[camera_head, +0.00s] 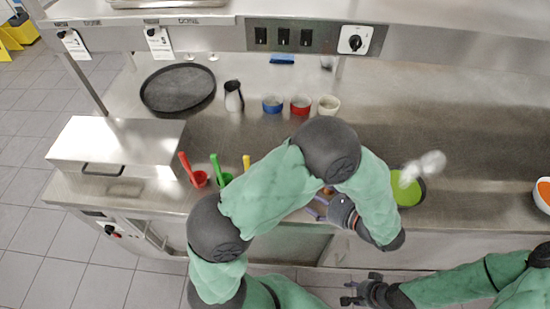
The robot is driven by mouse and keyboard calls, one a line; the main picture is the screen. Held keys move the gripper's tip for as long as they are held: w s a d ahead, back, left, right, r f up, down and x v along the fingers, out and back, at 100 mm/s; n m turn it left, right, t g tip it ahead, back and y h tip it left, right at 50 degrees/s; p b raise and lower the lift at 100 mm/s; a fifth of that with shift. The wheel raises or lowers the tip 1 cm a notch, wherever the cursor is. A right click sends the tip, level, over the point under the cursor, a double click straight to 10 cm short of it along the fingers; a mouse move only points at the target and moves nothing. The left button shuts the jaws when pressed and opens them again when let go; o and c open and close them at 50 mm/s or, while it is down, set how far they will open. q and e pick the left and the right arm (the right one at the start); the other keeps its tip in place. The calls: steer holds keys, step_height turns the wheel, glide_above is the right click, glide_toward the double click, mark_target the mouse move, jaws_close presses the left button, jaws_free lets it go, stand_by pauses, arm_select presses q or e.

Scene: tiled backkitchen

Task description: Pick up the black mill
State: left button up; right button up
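I see no clearly recognisable black mill. A small dark upright vessel with a pale side (233,96) stands at the back of the steel counter, and I cannot tell whether it is the mill. My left arm bends across the middle of the view and hides part of the counter. My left gripper (330,208) is by the counter's front edge, mostly hidden by my arm; a small orange-brown thing shows beside it, too covered to name. My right gripper (350,292) is low in front of the counter, fingers apart and empty.
The steel counter (460,130) is mostly clear at the right. A black round tray (178,88), blue (272,104), red (300,104) and white cups (329,105) stand at the back. A steel box (115,140), coloured scoops (217,170), a green bowl (408,192) and an orange-filled bowl (543,194) stand nearer.

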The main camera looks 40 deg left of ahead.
arm_select(q)
steer(key=b+x, duration=0.1)
steer(key=x, duration=0.5)
steer(key=shift+a+r, duration=0.1)
steer(key=shift+a, duration=0.1)
steer(key=b+x, duration=0.1)
steer(key=x, duration=0.4)
steer(key=shift+w+r, duration=0.15)
steer(key=shift+r, duration=0.05)
steer(key=c, duration=1.6)
steer(key=shift+c, duration=0.2)
